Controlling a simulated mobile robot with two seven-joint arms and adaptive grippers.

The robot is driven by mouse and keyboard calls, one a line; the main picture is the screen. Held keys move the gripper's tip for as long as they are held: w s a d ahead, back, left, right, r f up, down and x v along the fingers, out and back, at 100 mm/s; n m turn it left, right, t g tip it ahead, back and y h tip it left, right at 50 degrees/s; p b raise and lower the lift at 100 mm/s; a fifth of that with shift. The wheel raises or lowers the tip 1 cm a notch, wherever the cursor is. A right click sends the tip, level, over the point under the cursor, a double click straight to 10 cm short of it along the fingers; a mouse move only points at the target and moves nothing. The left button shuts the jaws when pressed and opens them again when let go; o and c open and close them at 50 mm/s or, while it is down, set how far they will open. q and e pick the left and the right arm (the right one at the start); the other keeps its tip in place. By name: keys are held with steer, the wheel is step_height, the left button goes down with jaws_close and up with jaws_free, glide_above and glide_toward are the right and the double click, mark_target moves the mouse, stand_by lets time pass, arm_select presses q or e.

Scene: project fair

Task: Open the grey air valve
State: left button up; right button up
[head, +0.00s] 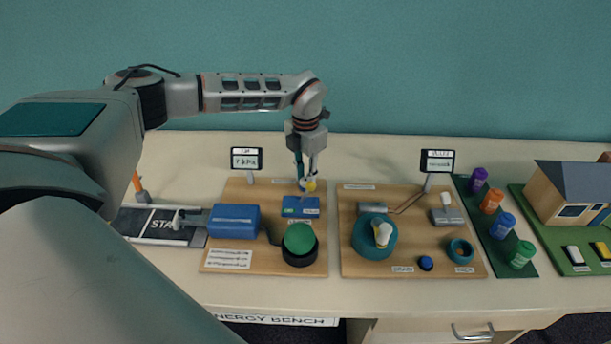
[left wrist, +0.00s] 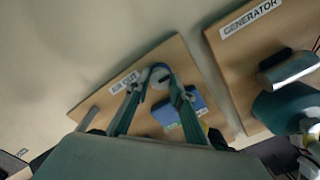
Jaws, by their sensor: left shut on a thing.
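The grey air valve (left wrist: 160,75) shows in the left wrist view as a small pale grey round piece near the labelled edge of a wooden board. My left gripper's fingertips (left wrist: 160,78) are on either side of it and look closed on it. In the head view my left gripper (head: 307,184) points down at the back of the left wooden board (head: 235,191), just behind a blue block (head: 300,207). The fingers mostly hide the valve there, and its turn cannot be read. My right gripper is not in view.
The left board also holds a blue box (head: 234,220) and a green dome (head: 300,238) on a black base. A small display (head: 246,159) stands behind it. A second board (head: 345,262) with teal parts lies to the right. Bare table (head: 385,172) shows behind the boards.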

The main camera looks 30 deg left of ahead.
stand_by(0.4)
arm_select(q)
steer(key=o, duration=1.1)
steer(key=shift+o, duration=0.2)
step_height(320, 180, up, 12)
